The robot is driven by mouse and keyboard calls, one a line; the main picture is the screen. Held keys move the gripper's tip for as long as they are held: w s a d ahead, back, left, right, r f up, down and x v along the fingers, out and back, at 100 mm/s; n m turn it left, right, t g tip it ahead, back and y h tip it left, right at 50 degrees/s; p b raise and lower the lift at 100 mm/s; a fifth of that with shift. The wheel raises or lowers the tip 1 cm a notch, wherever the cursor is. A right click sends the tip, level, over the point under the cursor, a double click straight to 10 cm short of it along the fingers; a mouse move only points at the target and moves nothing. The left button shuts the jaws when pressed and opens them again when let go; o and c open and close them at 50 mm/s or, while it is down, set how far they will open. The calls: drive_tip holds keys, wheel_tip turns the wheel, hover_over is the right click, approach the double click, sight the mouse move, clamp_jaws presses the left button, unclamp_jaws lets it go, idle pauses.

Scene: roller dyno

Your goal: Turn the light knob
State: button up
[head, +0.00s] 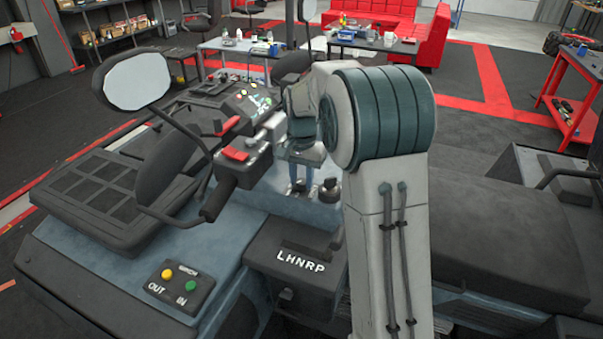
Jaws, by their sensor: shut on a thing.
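My gripper (301,189) points down at the blue-grey panel between the handlebar and the seat. A round black knob (329,190) stands on the same panel, just right of the fingers. My arm hides the panel further right.
The handlebar with a red switch (236,153) and black grip (217,203) is close on the left. A mirror (137,80) rises further left. The winch box (180,288) and LHNRP shifter plate (300,262) are in front; the black seat (500,235) is right.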

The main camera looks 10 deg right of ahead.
sight(301, 181)
drive_tip(key=n, duration=0.4)
drive_tip(key=shift+r, duration=0.1)
drive_tip(key=n, duration=0.4)
drive_tip(key=shift+n, duration=0.3)
drive_tip(key=shift+w, duration=0.1)
idle(0.4)
drive_tip(key=o, duration=1)
drive_tip(key=shift+a, duration=0.1)
wheel_tip(301, 181, up, 14)
